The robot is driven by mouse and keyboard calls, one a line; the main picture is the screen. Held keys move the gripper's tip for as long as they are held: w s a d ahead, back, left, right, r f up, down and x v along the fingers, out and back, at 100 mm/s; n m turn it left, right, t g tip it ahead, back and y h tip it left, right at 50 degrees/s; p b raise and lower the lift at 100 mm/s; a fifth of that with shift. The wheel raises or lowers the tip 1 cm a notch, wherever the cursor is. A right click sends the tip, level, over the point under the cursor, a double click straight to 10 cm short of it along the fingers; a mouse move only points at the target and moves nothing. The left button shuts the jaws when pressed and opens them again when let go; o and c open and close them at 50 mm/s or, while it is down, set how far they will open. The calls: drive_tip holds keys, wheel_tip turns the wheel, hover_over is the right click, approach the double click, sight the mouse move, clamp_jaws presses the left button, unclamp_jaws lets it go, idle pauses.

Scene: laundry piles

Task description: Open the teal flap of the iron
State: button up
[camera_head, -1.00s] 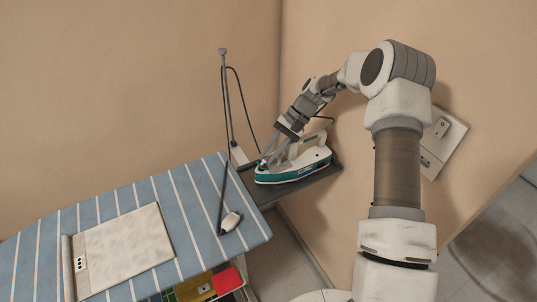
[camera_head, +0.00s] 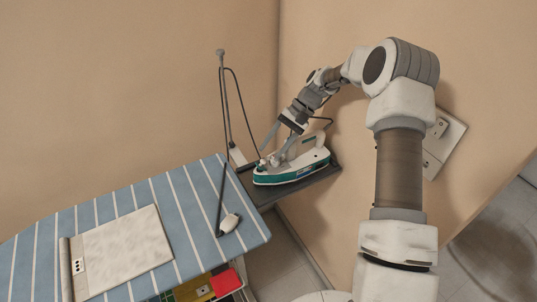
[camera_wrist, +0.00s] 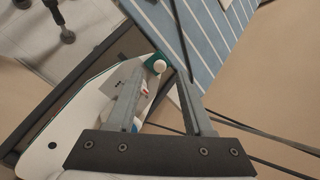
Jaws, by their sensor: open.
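The white and teal iron (camera_head: 290,172) lies on a dark shelf at the end of the ironing board. In the wrist view its white body (camera_wrist: 88,103) runs along the left. A small teal part, which looks like the flap (camera_wrist: 152,58), shows at its tip beside a round white knob (camera_wrist: 160,67). My gripper (camera_head: 268,152) is over this end of the iron. In the wrist view my gripper (camera_wrist: 158,72) is open, with one finger on each side of the knob and teal part. I cannot tell whether either finger touches. The flap looks closed, but its hinge is not clear.
The blue striped ironing board (camera_head: 185,215) is at the left, with a pale flat panel (camera_head: 122,250) on it. A thin upright pole (camera_head: 223,100) with a dark cord stands behind the iron. Walls are close behind and to the right.

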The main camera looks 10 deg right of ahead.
drive_tip(key=v, duration=0.5)
drive_tip(key=shift+f, duration=0.1)
drive_tip(key=m+t+h+b, duration=0.1)
drive_tip(key=m+h, duration=0.2)
drive_tip(key=m, duration=0.6)
approach(263, 164)
drive_tip(key=x, duration=0.7)
drive_tip(key=shift+w+b, duration=0.3)
drive_tip(key=shift+w, duration=0.1)
clamp_jaws()
